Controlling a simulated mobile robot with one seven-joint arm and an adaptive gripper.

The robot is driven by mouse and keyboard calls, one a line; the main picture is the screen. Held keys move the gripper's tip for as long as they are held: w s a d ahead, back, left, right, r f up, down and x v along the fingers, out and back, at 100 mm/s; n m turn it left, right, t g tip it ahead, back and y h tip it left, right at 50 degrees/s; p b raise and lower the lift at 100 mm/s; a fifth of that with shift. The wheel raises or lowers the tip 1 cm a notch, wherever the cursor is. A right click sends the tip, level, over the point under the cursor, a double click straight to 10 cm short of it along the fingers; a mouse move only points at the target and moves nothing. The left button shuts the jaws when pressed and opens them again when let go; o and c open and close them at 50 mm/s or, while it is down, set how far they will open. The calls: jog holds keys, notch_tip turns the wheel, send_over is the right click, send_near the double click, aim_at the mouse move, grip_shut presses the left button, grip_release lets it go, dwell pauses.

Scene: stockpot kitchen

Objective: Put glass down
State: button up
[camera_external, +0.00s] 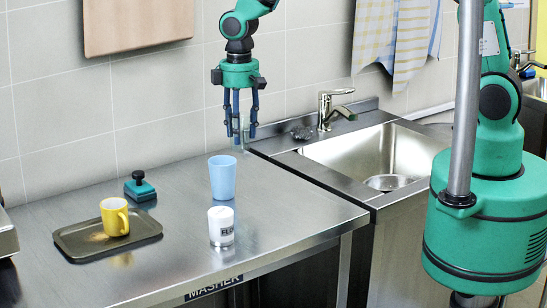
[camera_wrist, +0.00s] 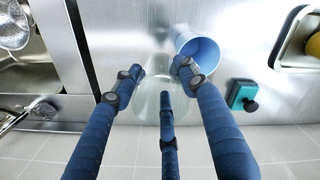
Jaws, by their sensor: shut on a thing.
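A clear drinking glass (camera_wrist: 148,98) is between the blue fingers of my gripper (camera_wrist: 152,80) in the wrist view. My gripper (camera_external: 240,128) is shut on it and hangs above the back of the steel counter (camera_external: 170,188), near the tiled wall and the sink's left edge. The glass is faint in the external view and partly hidden by the fingers. I cannot tell its exact height above the counter. A light blue cup (camera_external: 222,180) stands on the counter in front of my gripper; it also shows in the wrist view (camera_wrist: 203,52).
A white labelled cup (camera_external: 221,228) stands near the counter's front. A yellow mug (camera_external: 114,217) is on a dark tray (camera_external: 78,242), with a teal block (camera_external: 140,190) behind. A sink (camera_external: 375,155) with a tap (camera_external: 328,108) lies right. Counter between the tray and cups is clear.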

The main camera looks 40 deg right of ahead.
jog(key=s+a+n+p, duration=0.15)
jog(key=s+a, duration=0.45)
jog(key=a, duration=0.6)
jog(key=s+a+n+p, duration=0.15)
jog(key=s+a, duration=0.35)
jog(key=a, duration=0.7)
jog(key=s+a+n+p, duration=0.2)
jog(key=s+a, duration=1.4)
jog(key=s, duration=0.1)
jog(key=shift+w+d+f, duration=0.1)
jog(key=shift+f, duration=1.35)
jog(key=shift+d+f, duration=0.1)
jog(key=shift+f, duration=1.3)
jog(key=shift+w+a, duration=0.1)
jog(key=shift+w+a+f+p, duration=0.2)
jog(key=shift+w+a, duration=0.85)
jog(key=shift+a, duration=1.35)
jog(key=shift+w+a+f+p, duration=0.1)
jog(key=shift+w+a+f, duration=0.2)
jog(key=shift+w+a, duration=1.5)
jog(key=shift+w+a+f+p, duration=0.15)
jog(key=shift+w+a+f, duration=0.15)
jog(key=shift+a, duration=2.75)
jog(key=shift+f, duration=1.7)
